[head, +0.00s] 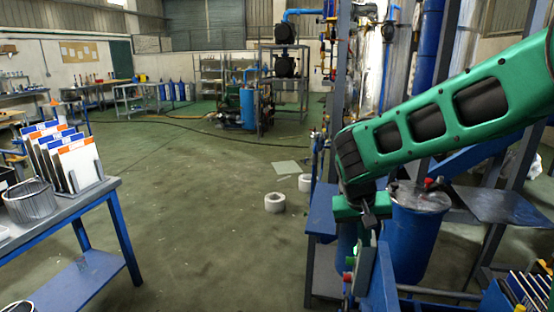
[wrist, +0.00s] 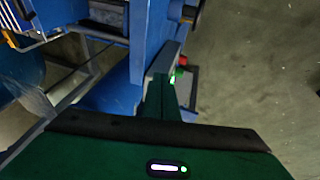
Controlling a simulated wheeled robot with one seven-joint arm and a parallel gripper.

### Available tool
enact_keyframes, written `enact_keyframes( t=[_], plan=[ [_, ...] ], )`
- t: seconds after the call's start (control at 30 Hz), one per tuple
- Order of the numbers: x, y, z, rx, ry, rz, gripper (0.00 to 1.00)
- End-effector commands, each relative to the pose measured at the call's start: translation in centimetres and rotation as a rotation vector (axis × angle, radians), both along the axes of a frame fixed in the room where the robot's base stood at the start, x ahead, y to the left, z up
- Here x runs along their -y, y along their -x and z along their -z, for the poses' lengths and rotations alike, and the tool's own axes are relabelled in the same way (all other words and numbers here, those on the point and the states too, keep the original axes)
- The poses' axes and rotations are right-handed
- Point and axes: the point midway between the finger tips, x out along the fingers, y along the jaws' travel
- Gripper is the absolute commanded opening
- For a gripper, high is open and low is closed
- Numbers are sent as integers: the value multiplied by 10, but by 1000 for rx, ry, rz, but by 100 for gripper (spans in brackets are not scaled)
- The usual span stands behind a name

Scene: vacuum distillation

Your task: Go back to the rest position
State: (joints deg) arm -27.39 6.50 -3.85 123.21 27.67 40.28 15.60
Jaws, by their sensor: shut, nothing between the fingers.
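My gripper (head: 369,222) hangs from the green arm at the right of the head view, pointing down beside a blue frame. In the wrist view the gripper (wrist: 168,85) reaches up from the green wrist toward a small grey panel (wrist: 157,62) on the blue frame. A lit green button (wrist: 173,78) and a red knob (wrist: 183,61) show close to the fingertips. In the head view the green button (head: 350,261) lies just below and left of the gripper. Whether the fingers touch the panel I cannot tell.
A blue drum (head: 415,240) with a metal lid stands right of the gripper, among blue and grey posts. A blue-legged table (head: 105,190) with a wire basket (head: 30,203) and upright folders (head: 75,162) is at left. The green floor (head: 200,220) between is mostly clear.

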Motion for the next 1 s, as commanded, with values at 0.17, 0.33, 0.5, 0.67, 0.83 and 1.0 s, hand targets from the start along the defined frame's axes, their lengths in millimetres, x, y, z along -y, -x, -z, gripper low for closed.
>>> enact_keyframes(
  t=[0.17, 0.33, 0.5, 0.67, 0.83, 1.0],
  plan=[
    [37, 38, -18, 18, -90, -64, 0],
    [55, 77, -29, 51, -156, -136, 0],
    [62, 110, -34, 87, -197, -196, 0],
    [64, 136, -37, 124, -222, -243, 0],
    [113, 180, -29, 30, -236, -69, 0],
    [155, 241, -22, -81, -275, 144, 0]
  ],
)
